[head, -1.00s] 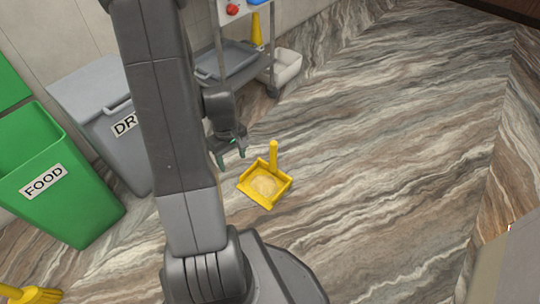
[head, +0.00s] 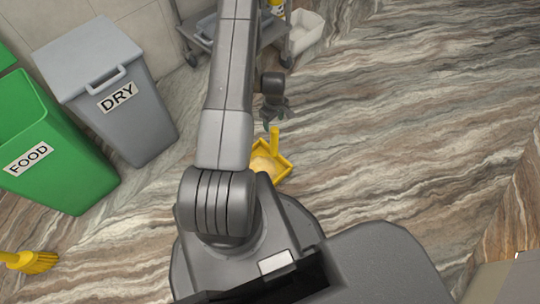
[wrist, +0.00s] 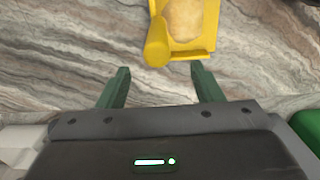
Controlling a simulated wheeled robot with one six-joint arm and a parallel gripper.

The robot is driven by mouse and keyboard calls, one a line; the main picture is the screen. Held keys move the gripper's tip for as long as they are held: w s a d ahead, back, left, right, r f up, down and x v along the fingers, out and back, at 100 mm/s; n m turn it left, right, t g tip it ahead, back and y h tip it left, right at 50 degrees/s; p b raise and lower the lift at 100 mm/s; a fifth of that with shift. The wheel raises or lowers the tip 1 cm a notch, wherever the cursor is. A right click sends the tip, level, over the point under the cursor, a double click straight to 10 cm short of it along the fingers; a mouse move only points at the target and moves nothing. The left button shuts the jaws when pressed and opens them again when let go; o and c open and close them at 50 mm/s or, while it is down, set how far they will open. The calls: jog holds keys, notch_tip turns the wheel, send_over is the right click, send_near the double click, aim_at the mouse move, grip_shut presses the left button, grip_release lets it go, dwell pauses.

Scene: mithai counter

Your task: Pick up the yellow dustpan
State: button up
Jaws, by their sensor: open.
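The yellow dustpan (head: 285,164) lies on the marbled floor just in front of my base, its near side partly hidden by my arm. A pale tan heap sits in its pan. In the wrist view, the dustpan (wrist: 208,42) is at the top, with its stubby handle (wrist: 157,44) pointing toward my gripper. My gripper (head: 278,120) is open and empty, above the floor by the handle's end. In the wrist view, the handle's end lies beyond the gap between the two green fingertips (wrist: 161,74), apart from both.
A grey DRY bin (head: 140,120) and a green FOOD bin (head: 55,150) stand at left. A yellow broom head (head: 38,262) is at lower left. A grey trolley (head: 200,35) and white tub (head: 306,32) are at the back.

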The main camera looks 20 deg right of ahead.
aim_at(274, 129)
notch_tip(274, 129, down, 6)
jog(key=shift+r+b, duration=0.15)
jog(key=shift+b, duration=0.35)
jog(key=shift+d+f+b, duration=0.15)
jog(key=shift+f+b, duration=0.3)
jog(key=shift+f, duration=0.95)
jog(key=shift+d+f+b, duration=0.1)
jog(key=shift+f+b, duration=0.35)
jog(key=shift+f, duration=0.9)
jog(key=shift+r, duration=0.1)
grip_shut()
